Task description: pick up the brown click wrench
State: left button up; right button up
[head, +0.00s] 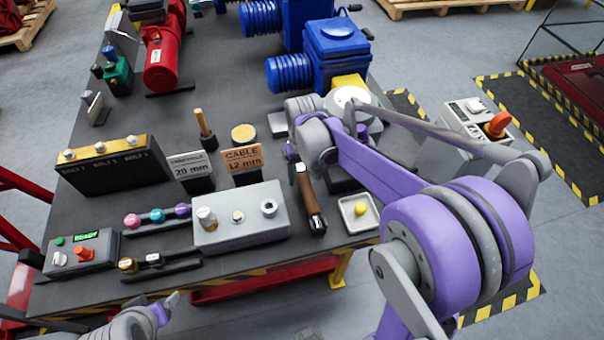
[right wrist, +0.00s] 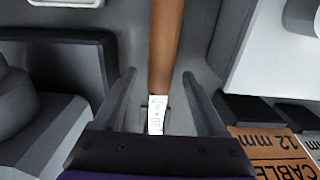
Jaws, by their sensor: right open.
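The brown click wrench (head: 312,205) lies on the dark table, between the grey box and a small white tray. Its brown handle points toward the table's front edge, and its upper end is partly hidden by my right arm. In the right wrist view the wrench's brown shaft (right wrist: 165,45) runs between the two fingers, with a white label at its near end. My right gripper (right wrist: 160,88) is open around the shaft, with gaps on both sides. Part of my left gripper (head: 165,305) shows at the bottom left of the head view, away from the wrench; its jaws are unclear.
A grey box (head: 240,228) with knobs stands left of the wrench. The white tray (head: 347,222) holding a yellow piece is at its right. The "CABLE 12 mm" sign (head: 243,160) stands behind the box. A blue actuator (head: 335,50) is farther back.

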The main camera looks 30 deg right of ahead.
notch_tip(320, 180, down, 2)
jog(key=shift+f, duration=0.1)
grip_shut()
dwell(0.4)
